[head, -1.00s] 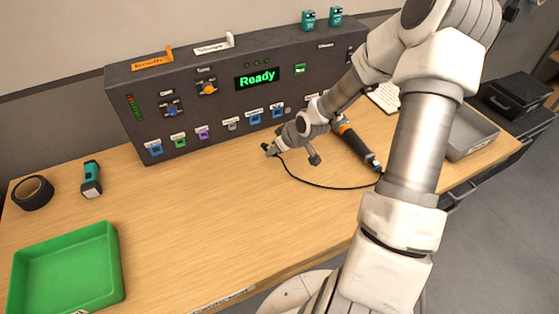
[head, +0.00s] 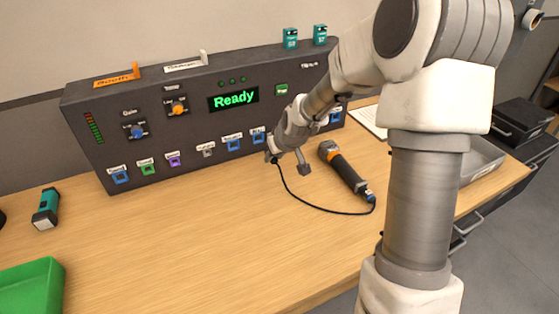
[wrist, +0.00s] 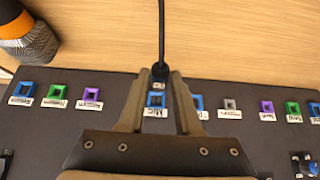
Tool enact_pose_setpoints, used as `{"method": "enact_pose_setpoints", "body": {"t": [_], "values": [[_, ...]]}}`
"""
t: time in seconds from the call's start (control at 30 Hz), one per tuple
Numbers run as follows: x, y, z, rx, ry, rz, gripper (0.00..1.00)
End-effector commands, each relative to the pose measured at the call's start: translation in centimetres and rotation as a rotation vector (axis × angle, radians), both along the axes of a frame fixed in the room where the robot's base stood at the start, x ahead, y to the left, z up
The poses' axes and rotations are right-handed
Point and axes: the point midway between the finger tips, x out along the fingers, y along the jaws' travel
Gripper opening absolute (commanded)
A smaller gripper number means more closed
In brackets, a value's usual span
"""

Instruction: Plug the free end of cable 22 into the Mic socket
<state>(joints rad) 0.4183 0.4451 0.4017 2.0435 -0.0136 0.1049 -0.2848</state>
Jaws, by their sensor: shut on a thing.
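My gripper (head: 271,158) is shut on the plug at the free end of a black cable (head: 322,208), just in front of the console. In the wrist view the dark plug (wrist: 160,74) sits between the fingertips, and the cable (wrist: 162,30) runs away from the panel. The blue Mic socket (wrist: 156,99), labelled "Mic", shows between the fingers, beyond the plug; the plug looks apart from it. In the head view that socket (head: 258,137) is just above and left of my gripper. The cable's other end joins a black and orange handheld device (head: 345,168). A cable number is not readable.
The console (head: 190,115) carries a row of coloured sockets, knobs and a green "Ready" display (head: 234,97). Sockets flank Mic closely, including a blue one (head: 233,145). A green tray (head: 35,290) and a teal device (head: 46,208) are at left. The table's middle is clear.

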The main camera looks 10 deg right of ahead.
Motion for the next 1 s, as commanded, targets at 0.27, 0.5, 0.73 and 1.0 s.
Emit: {"method": "enact_pose_setpoints", "body": {"t": [0.27, 0.5, 0.73, 1.0], "values": [[2.4, 0.5, -0.1, -0.002, 0.0, 0.002, 0.0], [4.2, 0.8, 0.0, -0.001, 0.0, 0.001, 0.0], [4.9, 1.0, 0.0, -0.001, 0.001, 0.002, 0.0], [4.9, 0.9, 0.0, -0.001, 0.0, 0.0, 0.0]]}}
